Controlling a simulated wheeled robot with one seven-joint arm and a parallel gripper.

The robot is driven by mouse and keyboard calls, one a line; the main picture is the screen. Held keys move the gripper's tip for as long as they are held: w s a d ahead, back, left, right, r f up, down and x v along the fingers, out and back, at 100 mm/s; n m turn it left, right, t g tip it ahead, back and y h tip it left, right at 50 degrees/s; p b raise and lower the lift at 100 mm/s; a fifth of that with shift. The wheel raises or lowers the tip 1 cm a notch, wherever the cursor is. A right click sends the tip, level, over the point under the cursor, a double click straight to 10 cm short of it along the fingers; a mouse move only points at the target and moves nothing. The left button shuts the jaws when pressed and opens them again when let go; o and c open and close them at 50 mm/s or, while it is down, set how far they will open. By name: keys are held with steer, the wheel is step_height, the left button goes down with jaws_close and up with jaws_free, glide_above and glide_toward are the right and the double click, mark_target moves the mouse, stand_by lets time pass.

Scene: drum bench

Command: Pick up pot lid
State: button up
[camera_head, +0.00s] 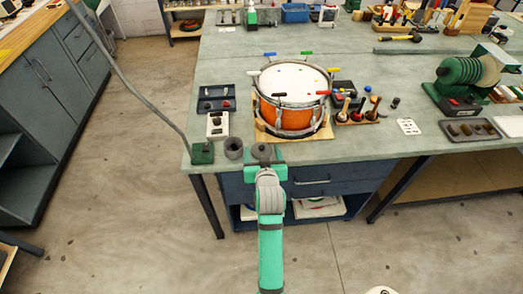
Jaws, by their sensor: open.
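A dark grey round piece with a small knob, which looks like the pot lid (262,150), lies at the bench's front edge. An open grey pot (233,147) stands just to its left. My gripper (264,163), green with a grey wrist, is open at the front edge, right at the near side of the lid. Its jaws partly hide the lid's lower part. I cannot tell whether they touch the lid or stand above it.
An orange drum (290,108) on a wooden board stands close behind the lid. A green lamp base (202,153) and a white box (217,125) are to the left. A rack of tools (357,112) is right of the drum. The bench front right of my gripper is clear.

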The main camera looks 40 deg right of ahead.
mark_target(262, 147)
steer(key=x, duration=0.4)
steer(key=shift+w+d, duration=0.1)
jaws_close()
